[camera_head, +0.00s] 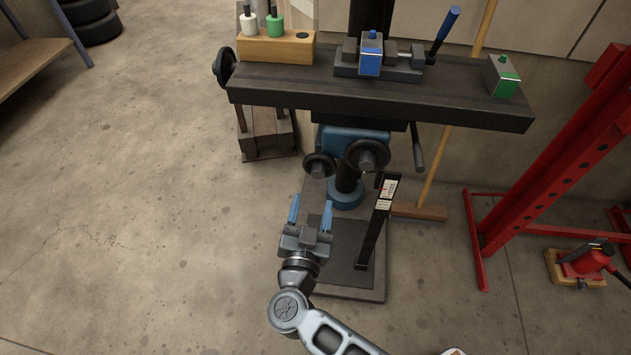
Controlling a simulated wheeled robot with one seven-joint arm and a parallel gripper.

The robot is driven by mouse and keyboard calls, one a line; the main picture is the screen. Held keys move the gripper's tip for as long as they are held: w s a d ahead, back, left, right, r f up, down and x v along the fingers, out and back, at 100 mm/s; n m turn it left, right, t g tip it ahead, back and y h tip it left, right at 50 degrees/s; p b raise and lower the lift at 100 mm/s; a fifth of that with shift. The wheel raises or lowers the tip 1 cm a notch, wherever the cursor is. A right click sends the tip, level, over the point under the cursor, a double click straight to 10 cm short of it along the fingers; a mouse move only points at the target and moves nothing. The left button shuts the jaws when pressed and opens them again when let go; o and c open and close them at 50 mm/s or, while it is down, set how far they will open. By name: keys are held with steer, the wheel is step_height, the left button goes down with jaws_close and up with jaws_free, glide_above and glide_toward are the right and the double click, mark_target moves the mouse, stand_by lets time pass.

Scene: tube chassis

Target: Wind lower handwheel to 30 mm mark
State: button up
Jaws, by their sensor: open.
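Two dark handwheels sit on the blue knee (345,140) under the machine table: a larger one (366,155) facing me, and a smaller one (319,165) slightly lower to its left. Which is the lower handwheel of the task I cannot tell for sure. A black upright post (377,225) with a white and red label (387,190) stands right of them; marks on it are too small to read. My gripper (310,211) has blue fingers spread apart, empty, in front of and below the handwheels in the picture, not visibly touching them.
The long dark table (290,85) overhangs the handwheels, with another handwheel (223,67) at its left end. A crank handle (417,147) hangs right of the knee. A broom (425,211) and red frame (490,240) stand right.

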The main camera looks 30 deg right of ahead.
mark_target(318, 176)
steer(key=x, duration=0.7)
steer(key=shift+w+d+b, duration=0.2)
steer(key=shift+w+b, duration=0.05)
steer(key=shift+b, duration=0.1)
steer(key=c, duration=1)
